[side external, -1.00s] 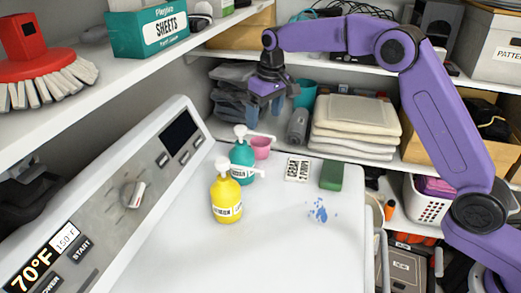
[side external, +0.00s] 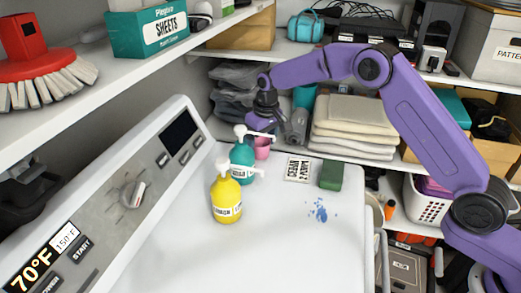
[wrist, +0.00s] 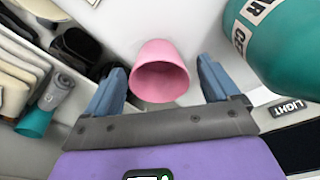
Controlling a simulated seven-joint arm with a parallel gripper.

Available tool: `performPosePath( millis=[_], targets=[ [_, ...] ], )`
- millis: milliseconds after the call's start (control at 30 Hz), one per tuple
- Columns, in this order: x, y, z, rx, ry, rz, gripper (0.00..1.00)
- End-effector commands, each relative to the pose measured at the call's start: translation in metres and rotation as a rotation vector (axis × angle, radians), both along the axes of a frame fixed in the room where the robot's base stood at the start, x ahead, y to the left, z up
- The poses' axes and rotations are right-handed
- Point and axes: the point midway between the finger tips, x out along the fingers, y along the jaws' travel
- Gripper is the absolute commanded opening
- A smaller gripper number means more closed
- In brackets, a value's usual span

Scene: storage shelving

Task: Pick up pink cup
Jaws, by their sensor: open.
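The pink cup (side external: 262,148) stands on the white machine top, just behind and right of the teal pump bottle (side external: 242,160). My gripper (side external: 270,124) is just above the cup in the side view. In the wrist view the cup (wrist: 160,72) lies between the two blue fingers of my open gripper (wrist: 160,84), with gaps on both sides. I cannot tell how far the fingertips reach down along it. The teal bottle (wrist: 285,45) is close beyond the right finger.
A yellow pump bottle (side external: 226,200) stands in front of the teal one. A small sign (side external: 298,169) and a green block (side external: 331,174) lie to the right. The control panel (side external: 135,190) rises at left. Shelves with folded towels (side external: 352,125) stand behind. The front of the machine top is clear.

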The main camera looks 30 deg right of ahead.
Motion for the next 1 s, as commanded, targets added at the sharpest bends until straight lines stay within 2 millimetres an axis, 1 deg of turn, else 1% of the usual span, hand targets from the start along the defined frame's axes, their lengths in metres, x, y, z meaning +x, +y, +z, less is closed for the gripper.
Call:
performPosePath(
  millis=[133,167,200,267,300,567,733,867,1000],
  targets=[
    [0.0,0.0,0.0,0.0,0.0,0.0,0.89],
    [0.0,0.0,0.0,0.0,0.0,0.0,0.79],
    [0.0,0.0,0.0,0.0,0.0,0.0,0.66],
    [0.0,0.0,0.0,0.0,0.0,0.0,0.46],
    [0.0,0.0,0.0,0.0,0.001,0.0,0.34],
    [0.0,0.0,0.0,0.0,0.001,0.0,0.33],
    [0.0,0.0,0.005,0.0,0.0,0.0,0.33],
    [0.001,0.0,0.016,0.0,-0.002,0.0,0.33],
    [-0.001,-0.001,0.035,-0.001,-0.001,-0.001,0.33]
  ],
)
